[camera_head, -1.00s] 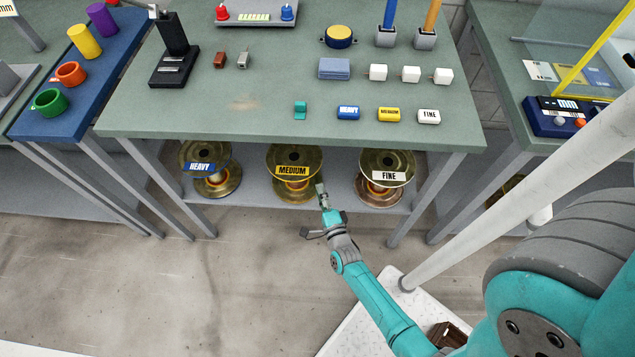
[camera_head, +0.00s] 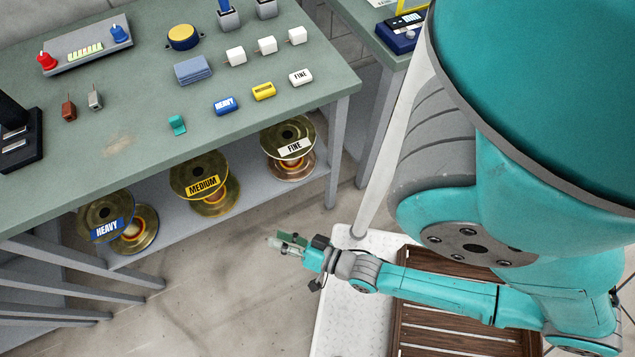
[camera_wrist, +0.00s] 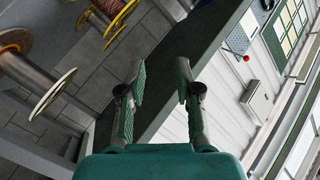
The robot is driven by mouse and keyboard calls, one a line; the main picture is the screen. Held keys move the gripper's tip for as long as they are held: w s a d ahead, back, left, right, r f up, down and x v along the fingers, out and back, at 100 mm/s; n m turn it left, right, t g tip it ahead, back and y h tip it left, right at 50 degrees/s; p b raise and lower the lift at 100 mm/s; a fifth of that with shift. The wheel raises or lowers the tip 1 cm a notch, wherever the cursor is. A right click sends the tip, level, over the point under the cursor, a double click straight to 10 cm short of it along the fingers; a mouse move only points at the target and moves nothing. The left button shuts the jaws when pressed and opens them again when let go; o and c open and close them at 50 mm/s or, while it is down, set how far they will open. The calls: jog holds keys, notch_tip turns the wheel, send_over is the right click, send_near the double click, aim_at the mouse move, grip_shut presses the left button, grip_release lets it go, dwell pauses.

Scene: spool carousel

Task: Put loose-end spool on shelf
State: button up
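Three brass-flanged spools sit on the grey shelf (camera_head: 158,236) under the green bench. They are the HEAVY spool (camera_head: 141,241), the MEDIUM spool (camera_head: 207,172) and the FINE spool (camera_head: 290,131), each with a label plate. I cannot tell which has a loose end. My gripper (camera_head: 276,243) is out in front of the shelf, below the MEDIUM and FINE spools in the picture and apart from them. In the wrist view its two fingers (camera_wrist: 162,82) stand apart with nothing between them.
The bench top (camera_head: 140,145) holds HEAVY, MEDIUM and FINE blocks, white cubes, a teal piece (camera_head: 177,124) and a control box (camera_head: 85,45). Bench legs (camera_head: 338,150) flank the shelf. A slatted wooden crate (camera_head: 440,338) lies at lower right. Floor before the shelf is clear.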

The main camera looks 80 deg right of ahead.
jog(key=s+a+r+n+y, duration=0.1)
jog(key=s+a+r+n, duration=0.1)
jog(key=s+r+n, duration=0.3)
jog(key=s+a+r+n+g+y, duration=0.1)
jog(key=s+r+n, duration=0.4)
jog(key=r, duration=0.6)
jog(key=shift+a+r+n+y, duration=0.25)
jog(key=shift+a+n+y, duration=0.15)
jog(key=shift+a+y, duration=0.45)
jog(key=shift+a, duration=0.1)
